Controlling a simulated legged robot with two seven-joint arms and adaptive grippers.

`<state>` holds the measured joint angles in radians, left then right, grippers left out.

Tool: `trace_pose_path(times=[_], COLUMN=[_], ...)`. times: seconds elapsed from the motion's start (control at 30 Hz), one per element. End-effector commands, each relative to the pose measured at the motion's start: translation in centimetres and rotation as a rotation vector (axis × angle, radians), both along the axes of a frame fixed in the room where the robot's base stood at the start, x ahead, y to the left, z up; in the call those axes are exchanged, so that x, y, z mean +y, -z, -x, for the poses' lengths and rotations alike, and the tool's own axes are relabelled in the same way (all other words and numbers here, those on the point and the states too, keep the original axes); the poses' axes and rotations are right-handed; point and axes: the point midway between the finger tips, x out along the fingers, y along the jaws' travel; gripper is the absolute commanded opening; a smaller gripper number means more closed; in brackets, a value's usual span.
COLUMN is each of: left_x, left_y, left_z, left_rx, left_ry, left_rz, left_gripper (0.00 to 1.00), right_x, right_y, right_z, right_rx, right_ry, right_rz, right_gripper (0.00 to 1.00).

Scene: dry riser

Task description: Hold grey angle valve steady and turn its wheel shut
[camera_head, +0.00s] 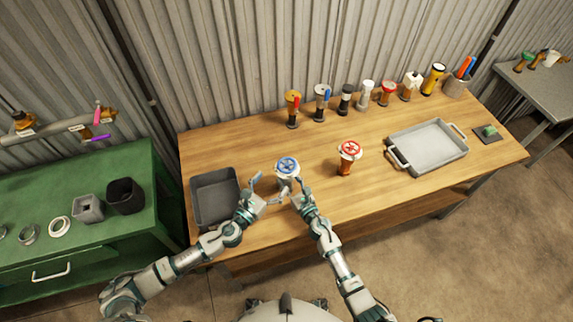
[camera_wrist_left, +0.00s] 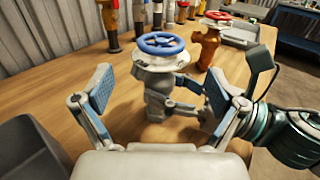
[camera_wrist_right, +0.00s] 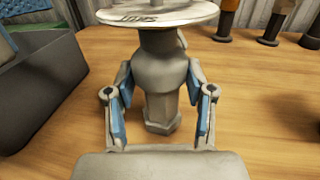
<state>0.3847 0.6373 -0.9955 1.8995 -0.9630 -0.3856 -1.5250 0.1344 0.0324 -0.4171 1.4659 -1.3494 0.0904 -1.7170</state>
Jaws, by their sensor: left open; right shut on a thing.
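The grey angle valve (camera_wrist_right: 160,85) stands upright on the wooden table, with a blue wheel (camera_head: 287,165) and a pale round plate (camera_wrist_right: 158,14) under the wheel. The wheel also shows in the left wrist view (camera_wrist_left: 160,43). My right gripper (camera_wrist_right: 163,88) is shut on the valve's lower body, one finger on each side. My left gripper (camera_wrist_left: 160,92) is open and empty. Its fingers are spread to either side of the valve in its own view, below wheel height and nearer to me, apart from the wheel.
A red-wheeled brass valve (camera_head: 348,155) stands to the right. A dark grey bin (camera_head: 215,212) is at the left, a grey tray (camera_head: 427,165) at the right. Several valves and bottles line the back, among them a yellow flashlight (camera_head: 433,79). A green bench (camera_head: 100,230) adjoins at left.

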Motion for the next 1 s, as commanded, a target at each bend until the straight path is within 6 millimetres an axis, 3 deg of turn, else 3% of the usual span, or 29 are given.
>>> trace_pose_path(times=[0.2,0.4,0.8,1.0], left_x=[-2.7,-4.2,-4.8,-4.7], left_y=[-0.1,0.0,0.0,0.0], left_z=[-3.9,-6.3,-7.0,-7.0], left_rx=[-0.002,-0.001,-0.001,-0.002], left_ry=[0.001,0.0,0.002,0.001], left_rz=[0.0,0.0,0.0,-0.001], left_gripper=[0.95,0.95,0.95,0.45], right_x=[0.1,0.0,0.0,0.0], right_y=[0.1,0.1,0.1,0.1], right_z=[0.1,0.1,0.1,0.1], right_rx=[0.001,0.001,0.001,0.001], right_ry=[-0.001,-0.001,0.0,0.0], right_rz=[0.0,0.0,0.0,0.0], right_gripper=[0.0,0.0,0.0,0.0])
